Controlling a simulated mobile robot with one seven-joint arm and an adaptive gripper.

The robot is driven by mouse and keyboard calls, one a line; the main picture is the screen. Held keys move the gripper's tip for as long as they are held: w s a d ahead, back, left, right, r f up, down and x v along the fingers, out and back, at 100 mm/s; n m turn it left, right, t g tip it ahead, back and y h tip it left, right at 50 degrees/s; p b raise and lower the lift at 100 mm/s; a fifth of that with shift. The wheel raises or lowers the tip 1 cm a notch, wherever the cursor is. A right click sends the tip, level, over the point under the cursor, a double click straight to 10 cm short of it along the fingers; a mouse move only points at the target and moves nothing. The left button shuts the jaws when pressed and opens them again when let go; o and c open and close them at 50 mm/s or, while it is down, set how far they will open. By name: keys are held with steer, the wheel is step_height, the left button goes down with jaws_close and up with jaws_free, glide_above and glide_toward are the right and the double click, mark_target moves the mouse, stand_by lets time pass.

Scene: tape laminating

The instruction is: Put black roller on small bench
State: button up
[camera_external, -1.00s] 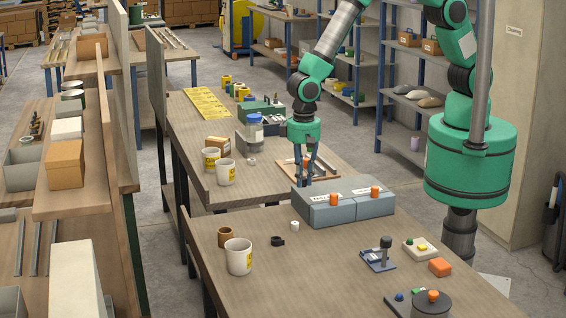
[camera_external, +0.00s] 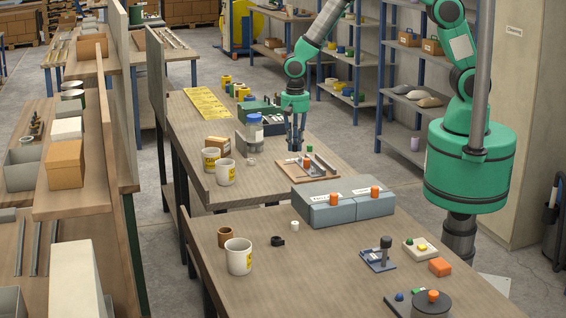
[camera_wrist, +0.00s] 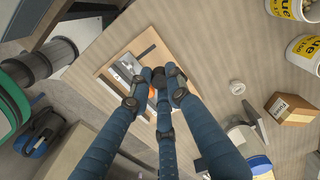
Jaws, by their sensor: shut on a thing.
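My gripper (camera_external: 296,146) is above the rear wooden bench (camera_external: 268,186), at the back left edge of a wooden board (camera_external: 288,172) with a metal fixture. In the wrist view its fingers (camera_wrist: 158,76) are closed together around a small dark piece, which appears to be the black roller (camera_wrist: 158,79). The fingers hide most of it. The board (camera_wrist: 152,44) lies just beyond and below the fingertips, with a grey metal plate on it. An orange part (camera_wrist: 152,92) shows between the fingers. Which surface is the small bench is unclear.
A blue-lidded jar (camera_external: 255,135), cups (camera_external: 226,173) and a cardboard box (camera_wrist: 291,109) stand left of the gripper. Grey boxes (camera_external: 345,208) stand on the front bench, in front of the board. A small black ring (camera_external: 278,241) lies on the front bench.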

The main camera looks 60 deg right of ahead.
steer(key=d+m+b, duration=0.2)
steer(key=d+m, duration=0.5)
steer(key=d, duration=2.7)
steer(key=shift+s+f, duration=0.25)
steer(key=shift+f, duration=1.1)
steer(key=shift+s+f, duration=0.2)
steer(key=shift+f, duration=1.1)
steer(key=shift+w, duration=0.1)
steer(key=w+d, duration=0.1)
steer(key=w, duration=0.4)
steer(key=w+f, duration=0.1)
steer(key=w, duration=0.4)
steer(key=w+d+b, duration=0.1)
steer(key=w, duration=0.4)
steer(key=shift+w+d+f, duration=0.25)
steer(key=shift+w+d, duration=0.1)
steer(key=shift+f, duration=1.75)
steer(key=shift+f, duration=0.15)
